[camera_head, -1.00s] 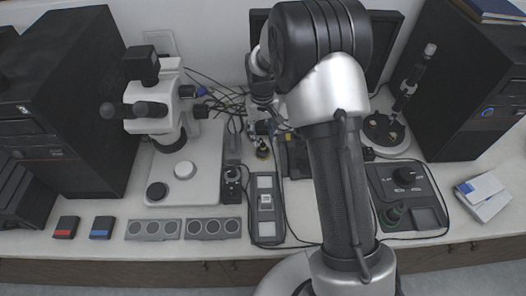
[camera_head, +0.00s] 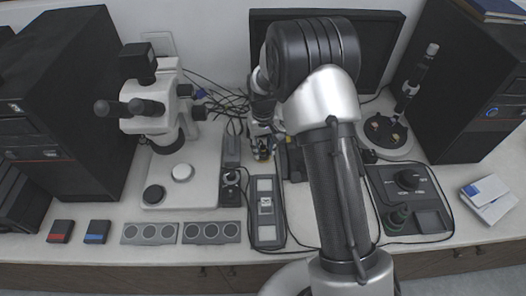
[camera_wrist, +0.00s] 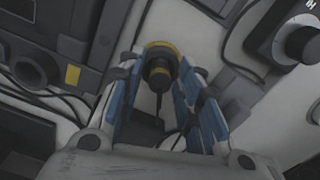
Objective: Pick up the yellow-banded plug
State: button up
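The yellow-banded plug (camera_wrist: 160,66) is black with a yellow ring and shows near the top middle of the wrist view, with a thin dark cable or stem below it in the picture. My gripper (camera_wrist: 163,90) has its blue-padded fingers apart, one on each side of the plug. I cannot tell whether either pad touches it. In the head view the plug (camera_head: 262,154) is a small yellow and dark shape behind the microscope base's right side, with my gripper (camera_head: 262,138) right at it, partly hidden by my arm.
A microscope (camera_head: 155,110) stands to the left. A round-based stand (camera_head: 388,138) and a control box with a knob (camera_head: 408,180) are to the right. A monitor (camera_head: 385,50) is behind. Loose cables lie around the plug.

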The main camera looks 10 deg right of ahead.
grip_shut()
